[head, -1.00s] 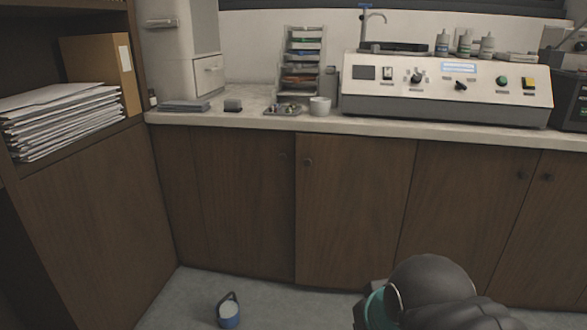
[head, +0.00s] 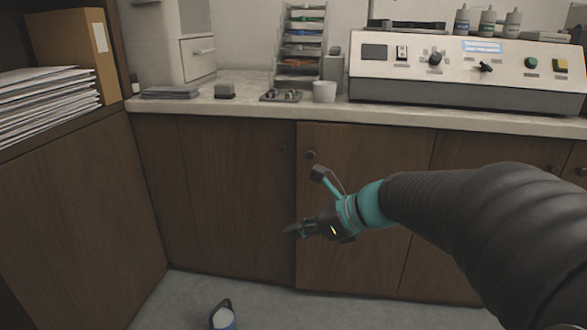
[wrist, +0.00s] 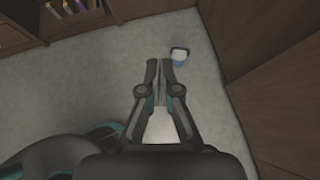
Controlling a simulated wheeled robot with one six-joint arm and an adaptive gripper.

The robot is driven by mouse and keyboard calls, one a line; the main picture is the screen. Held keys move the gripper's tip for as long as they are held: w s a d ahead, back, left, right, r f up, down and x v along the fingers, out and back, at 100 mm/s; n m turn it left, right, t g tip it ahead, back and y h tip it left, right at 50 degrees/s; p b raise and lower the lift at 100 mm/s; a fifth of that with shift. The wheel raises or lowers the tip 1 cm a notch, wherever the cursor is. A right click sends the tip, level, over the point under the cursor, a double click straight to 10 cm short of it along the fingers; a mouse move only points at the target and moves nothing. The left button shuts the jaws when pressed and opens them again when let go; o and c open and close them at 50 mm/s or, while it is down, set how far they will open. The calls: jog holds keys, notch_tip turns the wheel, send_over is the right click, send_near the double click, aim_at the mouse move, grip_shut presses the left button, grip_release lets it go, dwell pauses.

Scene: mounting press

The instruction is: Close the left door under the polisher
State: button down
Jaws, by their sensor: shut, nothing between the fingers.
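The polisher (head: 465,70) is a wide pale unit with knobs and buttons on the counter. Below its left end is a brown wooden door (head: 350,240) with a round dark knob at its upper left corner. It looks nearly flush; I cannot tell whether it stands slightly ajar. Another brown door (head: 470,150) lies to its right, largely hidden by my arm. My gripper (head: 290,233) is shut and empty, pointing left in front of the door's left edge; contact cannot be told. In the wrist view my gripper (wrist: 159,66) points over the floor.
A small blue and white pail (head: 223,316) stands on the floor, also in the wrist view (wrist: 180,57). A brown shelf unit with papers (head: 45,105) borders the left. The counter (head: 240,103) holds a tray rack and a white cup.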

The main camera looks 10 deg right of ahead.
jog(key=w+d+f+m+t+b, duration=0.1)
jog(key=w+d+m+t+b, duration=0.1)
jog(key=w+d+m+t, duration=0.55)
jog(key=w+d+f+m+t+b, duration=0.1)
jog(key=w+d+m+t, duration=0.1)
jog(key=w+d+m, duration=0.9)
jog(key=w+a+m, duration=0.2)
jog(key=w+a, duration=0.1)
jog(key=w, duration=0.3)
jog(key=w+a+m, duration=0.2)
jog(key=w+a, duration=0.2)
jog(key=w, duration=0.3)
jog(key=shift+w+a+r+b, duration=0.2)
jog(key=shift+a+r+b, duration=0.1)
jog(key=shift+b, duration=0.05)
jog(key=shift+d, duration=0.1)
